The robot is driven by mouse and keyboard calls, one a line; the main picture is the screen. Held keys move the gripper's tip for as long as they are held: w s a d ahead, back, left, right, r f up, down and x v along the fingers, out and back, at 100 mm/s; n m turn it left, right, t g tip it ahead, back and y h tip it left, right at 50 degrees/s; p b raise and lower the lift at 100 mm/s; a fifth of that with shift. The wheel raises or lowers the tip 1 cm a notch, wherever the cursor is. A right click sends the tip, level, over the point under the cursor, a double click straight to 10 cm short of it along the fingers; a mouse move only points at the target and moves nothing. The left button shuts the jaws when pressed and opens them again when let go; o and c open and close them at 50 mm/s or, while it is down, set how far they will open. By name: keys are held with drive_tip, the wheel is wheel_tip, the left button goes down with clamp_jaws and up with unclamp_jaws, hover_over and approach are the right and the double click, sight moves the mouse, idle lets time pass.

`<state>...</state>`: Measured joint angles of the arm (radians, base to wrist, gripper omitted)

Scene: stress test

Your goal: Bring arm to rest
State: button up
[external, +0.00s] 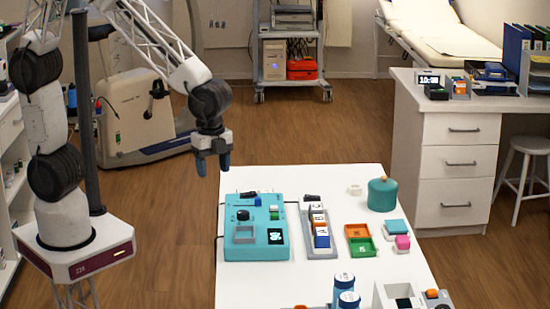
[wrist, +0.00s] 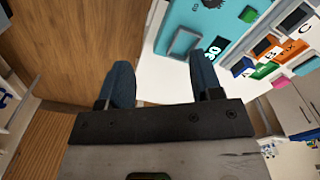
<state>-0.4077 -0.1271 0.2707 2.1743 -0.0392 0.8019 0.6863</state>
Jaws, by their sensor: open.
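My gripper (external: 213,163) hangs with its fingers pointing down, above and beyond the left far part of the white table (external: 300,185). Its two blue fingertips are apart and nothing is between them. In the wrist view my gripper (wrist: 165,85) shows both dark blue fingers spread, over the table's edge and the wooden floor. The teal device (external: 257,228) on the table is the nearest thing to it in the external view; it also shows in the wrist view (wrist: 185,18).
Open floor (external: 170,215) lies left of the table.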

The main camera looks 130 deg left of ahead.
drive_tip(key=s+d+r+n+t, duration=0.1)
drive_tip(key=s+d+r, duration=0.5)
drive_tip(key=s+d, duration=0.4)
drive_tip(key=s+d+r+n+t, duration=0.1)
drive_tip(key=s+d+r, duration=0.4)
drive_tip(key=s+d, duration=0.6)
drive_tip(key=shift+d+r+n, duration=0.3)
drive_tip(key=shift+d+r, duration=0.05)
drive_tip(key=shift+r, duration=0.05)
